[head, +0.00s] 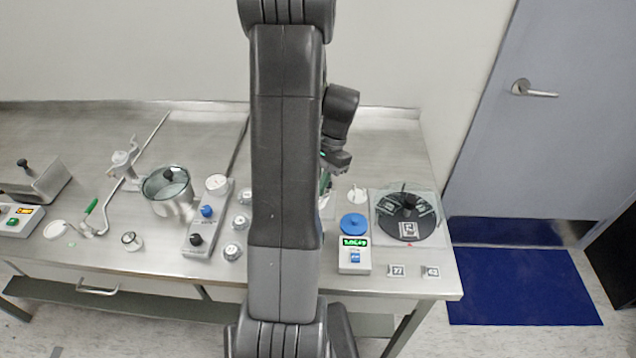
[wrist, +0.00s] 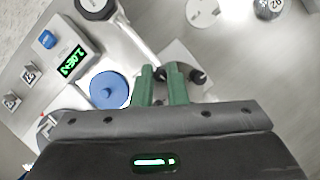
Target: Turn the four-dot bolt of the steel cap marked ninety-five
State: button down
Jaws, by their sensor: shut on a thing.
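My gripper (wrist: 164,72) shows in the wrist view with its two green fingers close together over a small grey plate (wrist: 192,57). In the head view my arm hides most of the gripper. Several small round steel pieces with labels stand left of my arm, among them a front one (head: 232,251) and a middle one (head: 240,222). A marked steel piece (wrist: 268,8) shows at the wrist view's top right. No ninety-five or four dots are legible.
A scale with a green display (head: 355,242) and a blue disc (head: 354,224) stand right of my arm. Beyond is a black round fixture (head: 408,215) on a clear plate. A lidded steel pot (head: 172,200) and a valve block (head: 207,225) stand left.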

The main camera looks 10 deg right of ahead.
jog(key=shift+m, duration=0.4)
jog(key=c, duration=1.4)
grip_release()
jog(key=shift+c, duration=0.2)
jog(key=shift+r, duration=0.1)
jog(key=b+v, duration=0.1)
jog(key=v, duration=1.2)
jog(key=shift+d+r, duration=0.25)
jog(key=shift+r, duration=0.05)
jog(key=shift+s, duration=0.1)
